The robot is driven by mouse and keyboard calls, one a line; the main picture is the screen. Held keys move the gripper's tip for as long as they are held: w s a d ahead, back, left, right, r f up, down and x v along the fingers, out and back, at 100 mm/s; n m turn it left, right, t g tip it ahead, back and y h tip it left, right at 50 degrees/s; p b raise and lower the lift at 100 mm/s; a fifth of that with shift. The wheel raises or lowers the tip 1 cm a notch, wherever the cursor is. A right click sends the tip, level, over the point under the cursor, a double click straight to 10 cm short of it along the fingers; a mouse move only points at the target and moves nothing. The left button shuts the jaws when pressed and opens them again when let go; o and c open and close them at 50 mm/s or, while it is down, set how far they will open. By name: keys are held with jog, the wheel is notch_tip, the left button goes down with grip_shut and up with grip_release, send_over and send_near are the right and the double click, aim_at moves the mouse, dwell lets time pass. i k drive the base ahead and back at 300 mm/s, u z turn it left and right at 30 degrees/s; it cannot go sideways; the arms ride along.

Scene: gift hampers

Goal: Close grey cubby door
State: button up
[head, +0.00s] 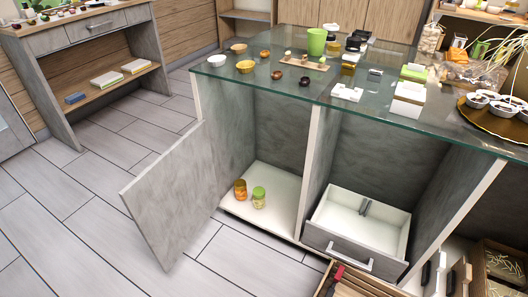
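The grey cubby door (168,196) stands wide open, swung out to the left of the cubby over the tiled floor. It is a flat grey panel, and I see no handle on the side facing me. The open cubby (278,205) is under the glass-topped counter. Two small jars stand on its white floor: one with orange contents (240,190) and one with a green lid (259,197). My gripper is not in view.
A grey drawer (352,255) with a bar handle is pulled out right of the cubby. Bowls, cups and boxes stand on the glass top (270,78). A grey desk (62,110) stands at the back left. The tiled floor (70,230) left of the door is clear.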

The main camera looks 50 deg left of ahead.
aim_at(169, 202)
jog(key=k, duration=0.4)
jog(key=z, duration=2.2)
jog(key=k, duration=2.6)
jog(key=u, duration=2.7)
jog(key=i, duration=0.45)
jog(key=z, duration=0.05)
